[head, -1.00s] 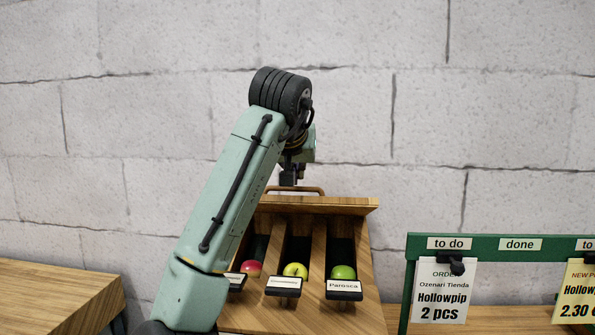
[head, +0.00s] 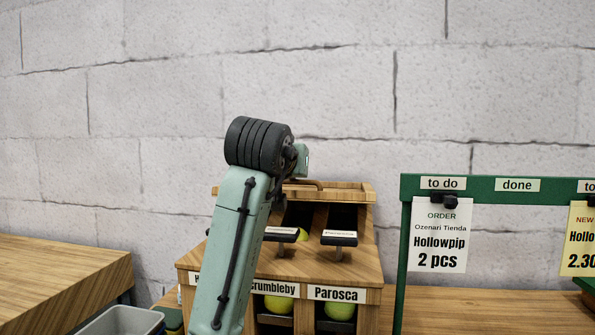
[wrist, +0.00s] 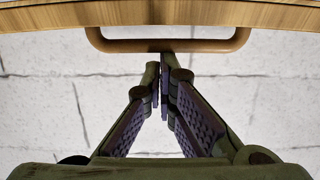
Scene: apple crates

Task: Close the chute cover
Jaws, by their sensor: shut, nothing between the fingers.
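The chute cover (head: 345,191) is a wooden board across the top of the wooden apple chute stand (head: 330,262). A curved wooden handle (head: 308,183) is on it. Dark chute openings show below the board. In the wrist view the cover's edge (wrist: 160,14) runs along the top, and the handle (wrist: 170,45) loops below it. My gripper (wrist: 161,75) is shut and empty, its fingertips just below the handle's bar in that picture. I cannot tell whether they touch it. In the head view my arm hides the fingertips and the stand's left part.
Small labelled flaps (head: 339,238) stand on the stand's slope, with apples (head: 339,310) in the lower bays. A green order board (head: 500,186) with paper cards stands to the right. A wooden table (head: 60,275) and a grey bin (head: 122,320) are at the left.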

